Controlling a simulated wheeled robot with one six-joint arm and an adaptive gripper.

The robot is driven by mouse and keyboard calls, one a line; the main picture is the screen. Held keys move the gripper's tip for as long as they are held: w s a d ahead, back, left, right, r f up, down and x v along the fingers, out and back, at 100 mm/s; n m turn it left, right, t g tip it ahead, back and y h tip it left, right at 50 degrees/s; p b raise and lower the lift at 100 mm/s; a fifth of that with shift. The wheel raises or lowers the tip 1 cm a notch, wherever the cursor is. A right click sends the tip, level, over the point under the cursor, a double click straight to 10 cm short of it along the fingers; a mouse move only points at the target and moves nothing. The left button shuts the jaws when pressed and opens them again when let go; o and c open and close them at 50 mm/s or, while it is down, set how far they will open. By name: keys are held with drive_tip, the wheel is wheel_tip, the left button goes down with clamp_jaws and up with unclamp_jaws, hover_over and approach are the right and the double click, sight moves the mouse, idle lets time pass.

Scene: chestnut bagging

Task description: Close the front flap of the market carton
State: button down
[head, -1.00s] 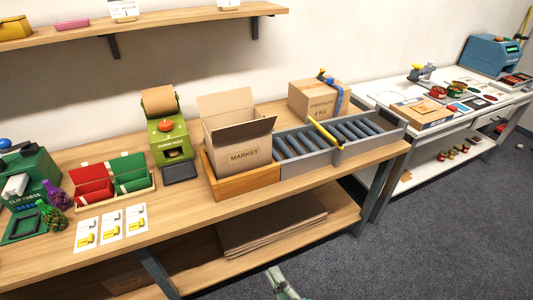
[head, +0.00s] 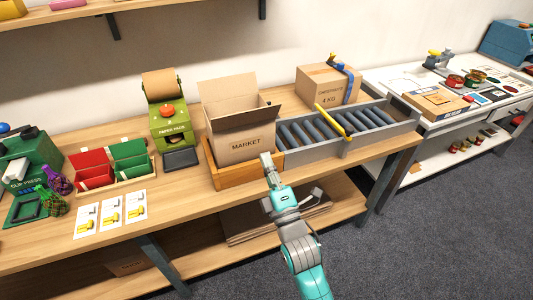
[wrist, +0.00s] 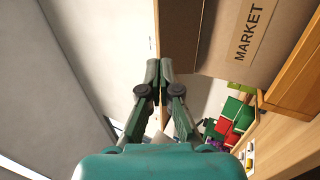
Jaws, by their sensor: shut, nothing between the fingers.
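The market carton (head: 244,148) is a brown box standing in a wooden tray on the bench, its MARKET label facing out. Its back flap (head: 228,90) stands up. A darker panel (head: 240,117) rises along the front top edge; I cannot tell if it is the front flap or the inside. The wrist view shows the carton's front face (wrist: 248,35) sideways, with a darker brown panel (wrist: 179,35) along its top edge. My gripper (head: 265,158) is shut and empty before the carton's lower right front; it also shows in the wrist view (wrist: 158,72). Contact is unclear.
The wooden tray (head: 232,179) surrounds the carton's base. A roller conveyor (head: 342,152) with a yellow bar (head: 334,120) lies right. A chestnut box (head: 322,87) stands behind it. A green paper dispenser (head: 167,120) and red and green bins (head: 97,180) are left.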

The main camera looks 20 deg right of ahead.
sight(248, 112)
drive_tip(key=x, duration=1.2)
drive_tip(key=shift+w, duration=0.1)
drive_tip(key=shift+w+r+g, duration=0.1)
drive_tip(key=shift+r+g, duration=0.05)
drive_tip(key=shift+g, duration=0.15)
